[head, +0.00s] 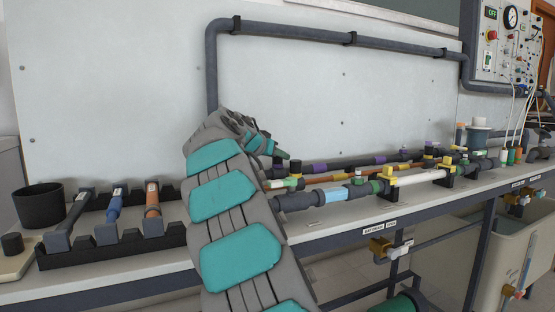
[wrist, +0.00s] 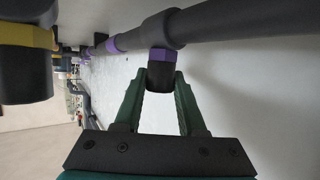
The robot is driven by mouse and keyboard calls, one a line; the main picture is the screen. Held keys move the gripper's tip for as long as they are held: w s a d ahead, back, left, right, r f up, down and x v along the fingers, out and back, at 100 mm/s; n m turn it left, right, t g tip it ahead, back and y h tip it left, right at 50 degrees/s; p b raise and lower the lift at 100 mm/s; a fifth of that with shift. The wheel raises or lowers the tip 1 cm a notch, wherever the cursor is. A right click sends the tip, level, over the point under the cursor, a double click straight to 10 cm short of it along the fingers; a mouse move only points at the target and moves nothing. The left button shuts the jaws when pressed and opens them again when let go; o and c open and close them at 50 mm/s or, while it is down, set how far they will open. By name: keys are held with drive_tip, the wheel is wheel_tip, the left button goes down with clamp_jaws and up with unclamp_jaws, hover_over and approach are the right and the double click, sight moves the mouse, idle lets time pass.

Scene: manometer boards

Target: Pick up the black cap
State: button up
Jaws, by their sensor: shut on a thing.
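In the wrist view a black cap (wrist: 161,76) sits between the two green fingertips of my gripper (wrist: 161,84), which is shut on it. The cap is against a purple collar (wrist: 161,54) on a short branch of a dark grey pipe (wrist: 215,25). I see no gap between cap and collar. In the head view my gripper (head: 281,154) is over the pipe rows beyond my arm; the held cap cannot be made out clearly there.
Another black fitting with a yellow band (wrist: 26,70) is close on the left in the wrist view. In the head view, a black cup (head: 40,207) and a rack (head: 108,235) of short pipes stand left. A grey board (head: 340,85) rises behind the bench.

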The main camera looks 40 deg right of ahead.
clamp_jaws()
drive_tip(key=shift+r, duration=0.1)
